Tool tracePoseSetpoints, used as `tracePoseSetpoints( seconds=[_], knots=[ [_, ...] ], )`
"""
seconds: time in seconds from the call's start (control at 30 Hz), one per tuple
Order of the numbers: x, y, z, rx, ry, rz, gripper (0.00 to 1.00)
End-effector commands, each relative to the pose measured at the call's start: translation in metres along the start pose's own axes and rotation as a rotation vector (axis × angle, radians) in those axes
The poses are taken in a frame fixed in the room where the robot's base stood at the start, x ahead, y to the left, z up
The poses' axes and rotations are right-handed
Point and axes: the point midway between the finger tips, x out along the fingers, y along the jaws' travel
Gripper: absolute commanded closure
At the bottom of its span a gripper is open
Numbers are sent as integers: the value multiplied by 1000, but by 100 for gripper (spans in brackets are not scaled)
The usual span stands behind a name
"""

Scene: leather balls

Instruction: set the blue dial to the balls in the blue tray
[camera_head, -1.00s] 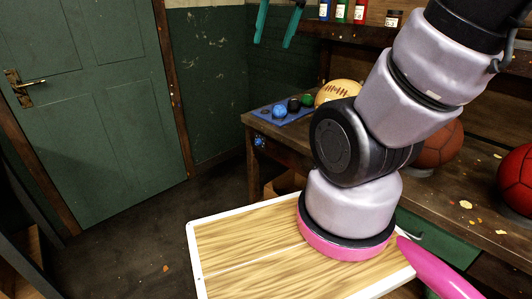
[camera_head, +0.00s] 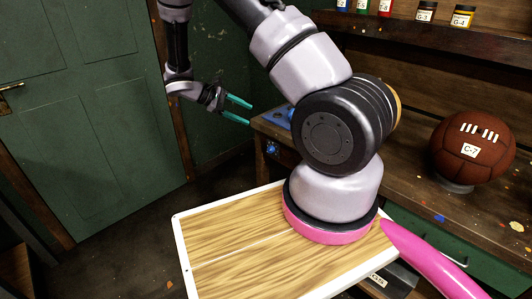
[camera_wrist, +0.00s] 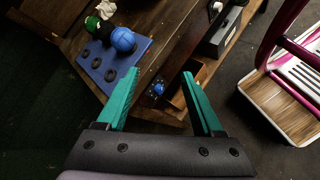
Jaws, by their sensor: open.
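The blue tray (camera_wrist: 121,66) lies on the bench corner in the wrist view. It holds a blue ball (camera_wrist: 123,39), a dark ball (camera_wrist: 104,31) and a green ball (camera_wrist: 92,23), with three dark rings in front that look empty. In the head view my arm hides most of the tray (camera_head: 272,117). The blue dial (camera_head: 271,148) is on the bench's front face below the tray; it also shows in the wrist view (camera_wrist: 158,89), between my fingers. My gripper (camera_head: 246,112) is open and empty, apart from the dial, with teal fingers towards the bench corner. The dial's setting is too small to read.
A brown ball marked C-7 (camera_head: 473,148) stands on the bench to the right. Several small jars (camera_head: 425,12) line the shelf above. A green door (camera_head: 75,110) is at the left. The floor before the bench is free beside my gripper.

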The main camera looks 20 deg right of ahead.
Motion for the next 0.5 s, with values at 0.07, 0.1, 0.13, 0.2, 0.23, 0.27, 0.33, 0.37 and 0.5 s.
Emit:
tracePoseSetpoints(
  seconds=[0.07,0.1,0.13,0.2,0.23,0.27,0.33,0.37,0.5],
  knots=[
    [19,-14,-30,-90,-63,99,32],
    [28,-21,-44,-132,-90,148,32],
    [34,-25,-54,-163,-110,185,32],
    [50,-37,-76,-233,-155,274,32],
    [56,-42,-85,-263,-173,312,32],
    [63,-47,-94,-293,-192,350,32],
    [78,-60,-112,-357,-228,433,32],
    [84,-65,-120,-382,-241,467,32],
    [107,-85,-146,-477,-290,594,32]
  ],
)
